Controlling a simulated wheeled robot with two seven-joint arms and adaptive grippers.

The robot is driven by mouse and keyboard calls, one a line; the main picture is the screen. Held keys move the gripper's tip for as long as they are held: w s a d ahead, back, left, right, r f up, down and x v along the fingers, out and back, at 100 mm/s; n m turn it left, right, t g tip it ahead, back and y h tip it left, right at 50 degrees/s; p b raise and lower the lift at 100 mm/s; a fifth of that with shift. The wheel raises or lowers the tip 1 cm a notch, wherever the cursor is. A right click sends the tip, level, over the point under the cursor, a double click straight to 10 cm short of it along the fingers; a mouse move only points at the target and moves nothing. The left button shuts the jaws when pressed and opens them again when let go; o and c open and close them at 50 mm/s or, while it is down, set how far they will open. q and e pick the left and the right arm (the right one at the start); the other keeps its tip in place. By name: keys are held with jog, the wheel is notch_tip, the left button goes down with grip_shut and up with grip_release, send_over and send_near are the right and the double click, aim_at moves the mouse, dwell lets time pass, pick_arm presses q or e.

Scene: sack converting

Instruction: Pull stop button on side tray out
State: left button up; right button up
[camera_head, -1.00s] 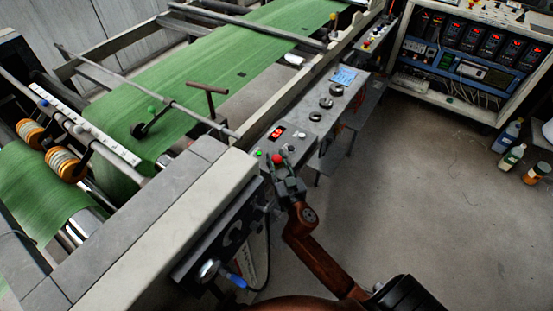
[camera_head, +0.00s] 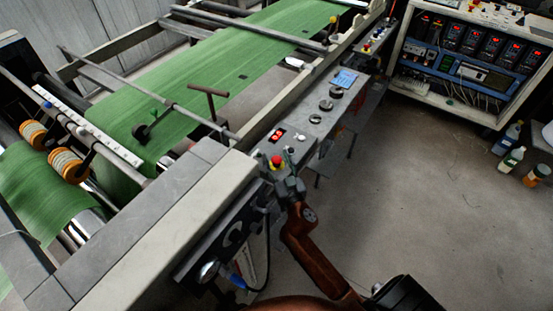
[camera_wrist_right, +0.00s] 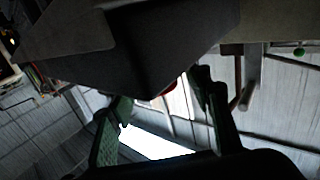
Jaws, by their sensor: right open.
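The stop button (camera_head: 277,160) is a red knob with yellow showing around its base. It is at the near end of the grey side tray (camera_head: 318,118), beside the machine frame. My right gripper (camera_head: 284,180) is open just on the near side of the button, and its fingers hide part of the tray edge. In the right wrist view, the open green-grey fingers (camera_wrist_right: 163,108) show below a dark grey housing. A small bit of red (camera_wrist_right: 171,88) shows between them, mostly hidden by the housing. I cannot tell whether the fingers touch the button. My left gripper is not in view.
The tray also carries a red-lit switch (camera_head: 277,135), several dark knobs and a blue display (camera_head: 344,79). The machine with its green web (camera_head: 190,90) fills the left. A control cabinet (camera_head: 470,60) and bottles (camera_head: 512,158) stand at right. The floor between is clear.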

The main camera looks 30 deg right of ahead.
jog(key=shift+s+f, duration=0.1)
jog(key=v, duration=1.1)
jog(key=shift+s, duration=0.35)
jog(key=shift+a, duration=0.15)
